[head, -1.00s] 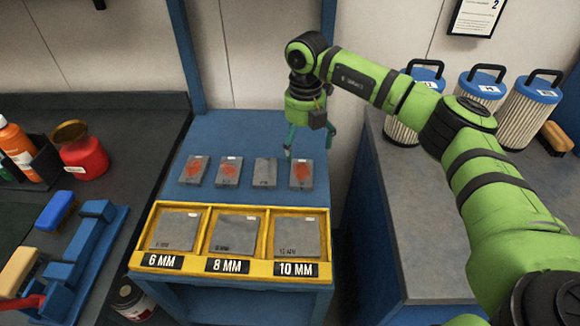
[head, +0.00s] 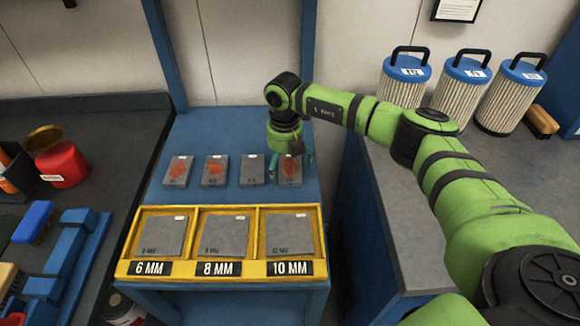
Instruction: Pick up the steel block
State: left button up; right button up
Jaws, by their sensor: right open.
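Several grey steel blocks lie in a row on the blue table (head: 228,128). Three bear red-orange patches: the leftmost block (head: 178,171), the second block (head: 215,171) and the rightmost block (head: 290,172). The third block (head: 252,170) is plain grey. My right gripper (head: 290,164) points down, open, at the rightmost block, with one teal finger on each side of its far end. I cannot tell how far above the table the fingertips are. My left gripper is not in view.
In front is a yellow tray (head: 192,268) with slots marked 6, 8 and 10 MM, each with a grey plate. A dark bench with a red can (head: 62,165) stands left. Filter canisters (head: 458,90) stand on the right-hand counter.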

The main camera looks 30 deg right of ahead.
jog(key=c, duration=1.6)
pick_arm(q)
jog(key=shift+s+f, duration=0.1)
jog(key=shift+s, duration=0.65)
pick_arm(e)
jog(key=shift+r, duration=0.1)
